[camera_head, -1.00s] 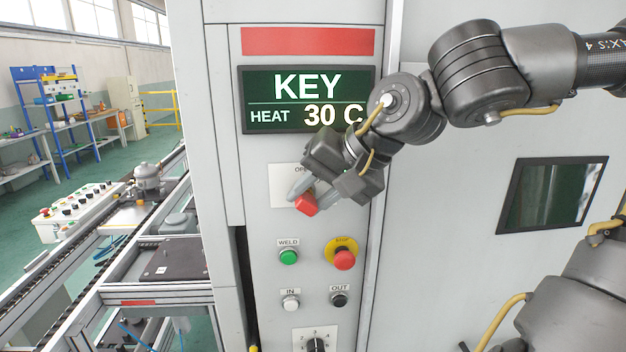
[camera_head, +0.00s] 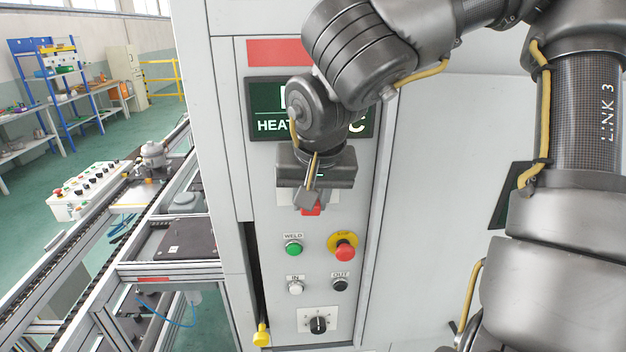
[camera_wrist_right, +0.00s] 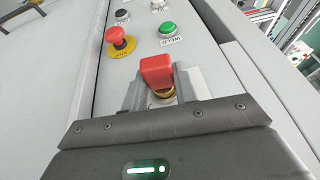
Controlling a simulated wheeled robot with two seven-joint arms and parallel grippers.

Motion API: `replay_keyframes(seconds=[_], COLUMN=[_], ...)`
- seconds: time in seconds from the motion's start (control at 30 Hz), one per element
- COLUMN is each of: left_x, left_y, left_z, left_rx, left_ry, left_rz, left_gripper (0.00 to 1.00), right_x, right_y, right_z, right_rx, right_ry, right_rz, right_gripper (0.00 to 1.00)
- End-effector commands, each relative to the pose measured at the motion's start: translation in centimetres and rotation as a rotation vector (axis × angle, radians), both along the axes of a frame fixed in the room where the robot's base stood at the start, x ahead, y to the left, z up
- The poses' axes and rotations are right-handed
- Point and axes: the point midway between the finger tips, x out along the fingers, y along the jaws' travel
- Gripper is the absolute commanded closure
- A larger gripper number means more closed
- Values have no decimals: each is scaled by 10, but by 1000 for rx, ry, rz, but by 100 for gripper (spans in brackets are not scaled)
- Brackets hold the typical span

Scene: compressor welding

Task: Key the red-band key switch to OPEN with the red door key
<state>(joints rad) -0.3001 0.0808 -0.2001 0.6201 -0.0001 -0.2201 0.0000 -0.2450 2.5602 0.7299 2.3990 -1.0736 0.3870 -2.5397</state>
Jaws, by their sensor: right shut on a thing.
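The red door key (camera_head: 313,210) shows as a small red piece below my right gripper (camera_head: 309,200) in the head view. In the right wrist view the red key (camera_wrist_right: 157,70) is between the two fingers of my right gripper (camera_wrist_right: 160,82), which is shut on it. The brass key switch (camera_wrist_right: 163,93) shows right at the key; I cannot tell how deep the key sits in it. The gripper hides most of the switch's label plate (camera_head: 283,197) and its position marks in the head view. My left gripper is not in view.
A red band (camera_head: 278,52) tops the panel, above a display (camera_head: 263,95) partly covered by my arm. Below the switch are a green WELD button (camera_head: 294,249), a red stop button (camera_head: 345,251), IN and OUT buttons and a dial (camera_head: 318,324). A conveyor stands left.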

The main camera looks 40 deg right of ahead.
Motion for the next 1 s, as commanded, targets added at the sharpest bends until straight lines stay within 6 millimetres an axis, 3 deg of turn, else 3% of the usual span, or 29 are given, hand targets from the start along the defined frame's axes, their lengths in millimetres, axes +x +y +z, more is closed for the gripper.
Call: replay_keyframes(seconds=[0.3,0.33,0.53,0.83,1.0], left_x=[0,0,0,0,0], left_y=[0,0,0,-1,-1], left_z=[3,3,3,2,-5], left_rx=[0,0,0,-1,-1], left_ry=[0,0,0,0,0], left_rz=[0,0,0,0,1], left_gripper=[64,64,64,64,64], right_x=[0,0,0,0,-7], right_y=[0,0,0,1,5], right_z=[-1,-1,-1,2,20], right_rx=[-22,-22,-21,-21,-21], right_ry=[17,18,16,13,9], right_rz=[0,-1,0,-1,0], right_gripper=[100,70,46,46,46])
